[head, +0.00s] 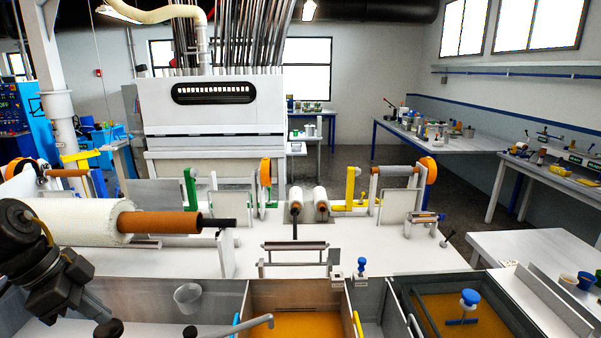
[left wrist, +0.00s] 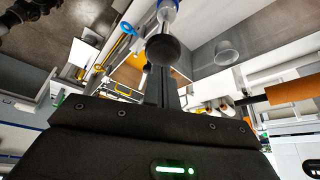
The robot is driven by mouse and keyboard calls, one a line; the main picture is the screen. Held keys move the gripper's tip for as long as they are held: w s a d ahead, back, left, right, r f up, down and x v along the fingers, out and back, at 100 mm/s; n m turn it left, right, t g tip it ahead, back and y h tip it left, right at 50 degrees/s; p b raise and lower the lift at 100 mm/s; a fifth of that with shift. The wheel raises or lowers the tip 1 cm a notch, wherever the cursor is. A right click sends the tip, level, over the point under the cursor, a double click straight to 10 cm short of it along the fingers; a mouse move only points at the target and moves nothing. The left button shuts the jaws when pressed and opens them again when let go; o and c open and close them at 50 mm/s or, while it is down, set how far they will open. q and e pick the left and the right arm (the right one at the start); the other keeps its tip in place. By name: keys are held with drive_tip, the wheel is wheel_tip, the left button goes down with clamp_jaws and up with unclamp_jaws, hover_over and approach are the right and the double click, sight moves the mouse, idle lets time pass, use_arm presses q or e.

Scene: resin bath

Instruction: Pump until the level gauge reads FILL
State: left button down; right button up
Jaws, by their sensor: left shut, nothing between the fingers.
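My left gripper (head: 190,332) is at the bottom edge of the head view, with only a dark rounded tip showing. In the left wrist view its fingers (left wrist: 163,52) are shut and empty. A blue and white knob-like part (left wrist: 166,10) shows just beyond the fingertips; I cannot tell whether they touch. The resin bath (head: 248,293) holds amber liquid. A grey bent pipe (head: 258,323) and a blue handle (head: 236,321) stand at its left front. A blue knob (head: 361,264) stands behind the bath. I cannot make out a gauge reading. My right gripper is not seen.
A clear cup (head: 187,297) stands in the grey tray left of the bath. A second bath with a blue-handled part (head: 469,298) lies to the right. A large white roll (head: 75,220) and roller stands fill the white table (head: 390,250) behind.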

sight(103, 330)
use_arm(q)
drive_tip(key=shift+f, duration=0.15)
idle(0.3)
wheel_tip(103, 330, down, 6)
drive_tip(key=b, duration=0.6)
drive_tip(key=shift+f, duration=0.25)
drive_tip(key=shift+r+p, duration=0.4)
drive_tip(key=shift+r, duration=0.4)
wheel_tip(103, 330, up, 5)
drive_tip(key=p, duration=0.2)
drive_tip(key=shift+r+p, duration=0.1)
drive_tip(key=shift+p, duration=0.3)
wheel_tip(103, 330, up, 5)
drive_tip(key=p, duration=0.3)
drive_tip(key=shift+r, duration=0.5)
